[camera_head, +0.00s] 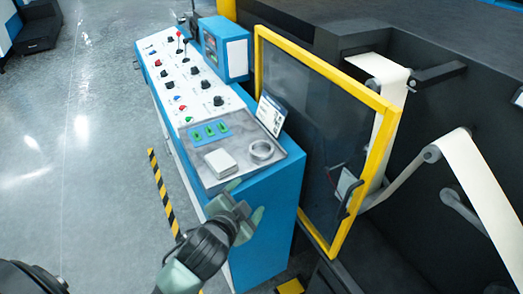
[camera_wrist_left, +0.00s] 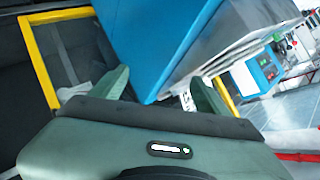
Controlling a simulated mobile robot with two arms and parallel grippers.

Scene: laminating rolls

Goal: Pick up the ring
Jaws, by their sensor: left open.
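The ring (camera_head: 262,149) is a silvery grey band lying flat on the grey metal tray (camera_head: 285,163) at the near end of the blue control console. My left gripper (camera_head: 244,204) is open and empty, in front of the console's near edge, short of the ring and apart from it. In the left wrist view the two green fingers (camera_wrist_left: 152,88) stand spread with the blue console side (camera_wrist_left: 155,40) beyond them. I cannot make out the ring in that view. My right gripper is in neither view.
A white block (camera_head: 221,163) and a blue holder with green pieces (camera_head: 209,132) sit near the ring. A tilted card (camera_head: 271,114) stands behind it. A yellow-framed door (camera_head: 330,65) rises on the right. Knobs and levers cover the console's far part.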

